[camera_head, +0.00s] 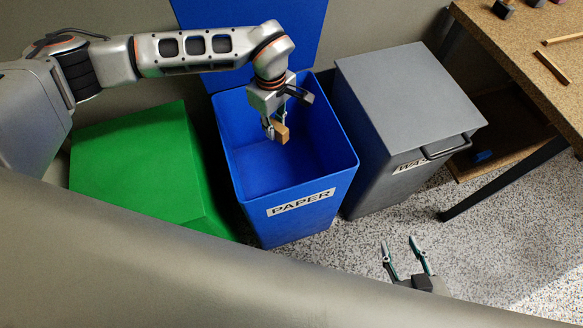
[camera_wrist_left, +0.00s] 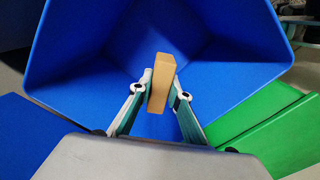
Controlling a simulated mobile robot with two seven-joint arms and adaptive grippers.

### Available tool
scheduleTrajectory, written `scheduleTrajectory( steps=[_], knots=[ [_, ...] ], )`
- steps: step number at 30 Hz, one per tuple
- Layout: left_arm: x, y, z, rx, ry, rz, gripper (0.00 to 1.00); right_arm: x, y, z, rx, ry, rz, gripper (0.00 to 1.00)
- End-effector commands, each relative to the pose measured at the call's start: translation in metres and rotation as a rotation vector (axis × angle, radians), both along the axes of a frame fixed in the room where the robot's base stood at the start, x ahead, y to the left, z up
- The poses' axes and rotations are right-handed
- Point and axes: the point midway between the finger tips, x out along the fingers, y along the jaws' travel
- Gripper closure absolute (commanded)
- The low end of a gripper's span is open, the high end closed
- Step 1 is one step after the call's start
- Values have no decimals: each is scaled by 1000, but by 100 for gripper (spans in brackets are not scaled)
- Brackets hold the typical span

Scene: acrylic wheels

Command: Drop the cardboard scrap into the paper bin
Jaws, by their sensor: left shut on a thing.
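The cardboard scrap (camera_head: 282,134) is a small tan block. My left gripper (camera_head: 275,128) is shut on it and holds it over the open mouth of the blue paper bin (camera_head: 300,211). In the left wrist view the scrap (camera_wrist_left: 161,82) sits between the two fingertips (camera_wrist_left: 160,92), with the blue bin's inside (camera_wrist_left: 225,88) behind it. The bin's lid (camera_head: 306,35) stands raised at the back, and its front carries a PAPER label. My right gripper (camera_head: 404,258) is open and empty, low in front of the bins.
A closed green bin (camera_head: 135,160) stands left of the paper bin. A grey waste bin (camera_head: 410,90) with a shut lid and a handle stands to the right. A workbench (camera_head: 530,50) with small wooden pieces is at the far right. Speckled floor (camera_head: 345,250) lies in front.

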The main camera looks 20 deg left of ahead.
Motion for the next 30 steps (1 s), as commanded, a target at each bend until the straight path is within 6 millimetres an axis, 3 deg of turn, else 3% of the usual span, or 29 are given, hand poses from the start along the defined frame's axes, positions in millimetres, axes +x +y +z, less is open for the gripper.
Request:
scheduleTrajectory(
  steps=[8, 11, 12, 23, 30],
  knots=[
    [1, 0, 0, 0, -3, -1, 92, 0, 2, 1, 2, 1, 1, 60],
    [1, 0, 0, 0, -3, -1, 65, -1, 2, 0, 2, 1, 0, 60],
    [1, 0, 0, 0, -2, -1, 63, -1, 1, 0, 3, 2, -1, 60],
    [1, 0, 2, 0, -3, -1, 63, -1, -1, -2, 2, 7, -10, 60],
    [2, 0, 37, 0, -8, -3, 63, -1, 0, -1, 2, 5, -7, 60]
  ],
)
